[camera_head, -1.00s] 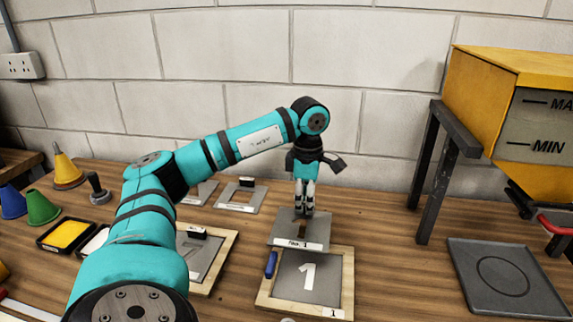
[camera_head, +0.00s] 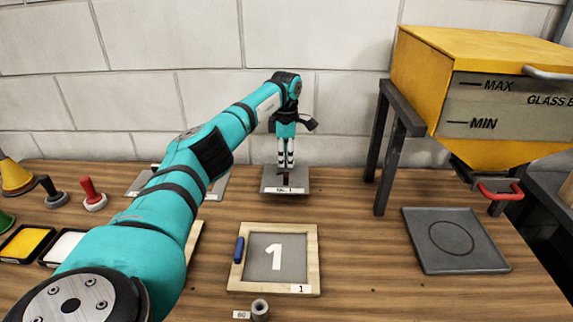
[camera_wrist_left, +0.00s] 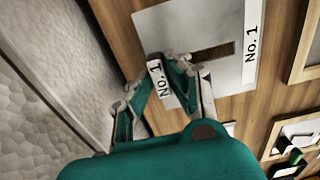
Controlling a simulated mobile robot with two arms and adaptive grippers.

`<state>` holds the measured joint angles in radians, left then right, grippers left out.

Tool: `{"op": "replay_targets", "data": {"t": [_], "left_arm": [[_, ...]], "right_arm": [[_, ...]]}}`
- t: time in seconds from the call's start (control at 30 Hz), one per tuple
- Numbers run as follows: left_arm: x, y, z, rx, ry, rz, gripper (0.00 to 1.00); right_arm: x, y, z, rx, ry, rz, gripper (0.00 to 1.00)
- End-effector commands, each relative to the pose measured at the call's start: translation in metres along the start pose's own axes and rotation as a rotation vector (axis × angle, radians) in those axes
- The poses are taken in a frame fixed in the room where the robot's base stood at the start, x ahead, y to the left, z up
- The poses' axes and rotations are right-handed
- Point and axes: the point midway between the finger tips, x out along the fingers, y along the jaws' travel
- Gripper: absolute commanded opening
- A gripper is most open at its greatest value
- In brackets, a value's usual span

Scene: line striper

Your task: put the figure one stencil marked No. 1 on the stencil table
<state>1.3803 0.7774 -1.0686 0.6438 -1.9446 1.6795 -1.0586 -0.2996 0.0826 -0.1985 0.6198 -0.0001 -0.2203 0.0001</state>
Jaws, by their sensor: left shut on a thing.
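The No. 1 stencil (camera_head: 269,184) is a grey plate with a figure-one slot and a white label on its front edge. It is at the back of the wooden bench near the wall. My left gripper (camera_head: 286,166) points down over it, shut on its upright handle, whose No. 1 tag shows between the fingers in the left wrist view (camera_wrist_left: 158,78). The plate looks level; I cannot tell whether it touches the bench. A wood-framed grey board (camera_head: 250,271) with a white 1 lies in front, apart from it. My right gripper is not in view.
A grey tray with a circle (camera_head: 418,235) lies at the right, near the yellow glass bead hopper (camera_head: 450,45) on its dark stand (camera_head: 388,150). A small grey cylinder (camera_head: 260,309) stands at the front. Paint trays (camera_head: 22,243), stamps (camera_head: 92,196) and cones are at the left.

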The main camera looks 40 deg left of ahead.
Motion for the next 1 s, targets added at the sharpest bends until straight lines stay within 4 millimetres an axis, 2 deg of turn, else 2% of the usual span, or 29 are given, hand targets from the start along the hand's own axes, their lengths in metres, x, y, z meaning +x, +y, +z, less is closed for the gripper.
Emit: {"op": "replay_targets", "data": {"t": [0.27,0.5,0.83,0.87,1.0], "left_arm": [[0.005,0.005,0.002,0.001,0.002,-0.001,0.00],[0.034,0.005,0.001,0.000,0.003,-0.002,0.00],[0.039,0.005,0.001,0.000,0.002,0.000,0.00],[0.039,0.005,0.001,0.000,0.002,0.000,0.18],[0.038,0.005,0.001,0.000,0.002,-0.001,0.37]], "right_arm": [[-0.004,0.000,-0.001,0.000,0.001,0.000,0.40],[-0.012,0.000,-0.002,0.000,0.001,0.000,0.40],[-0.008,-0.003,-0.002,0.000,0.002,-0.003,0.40],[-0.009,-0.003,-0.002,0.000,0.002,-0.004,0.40],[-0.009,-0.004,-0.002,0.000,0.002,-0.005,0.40]]}}
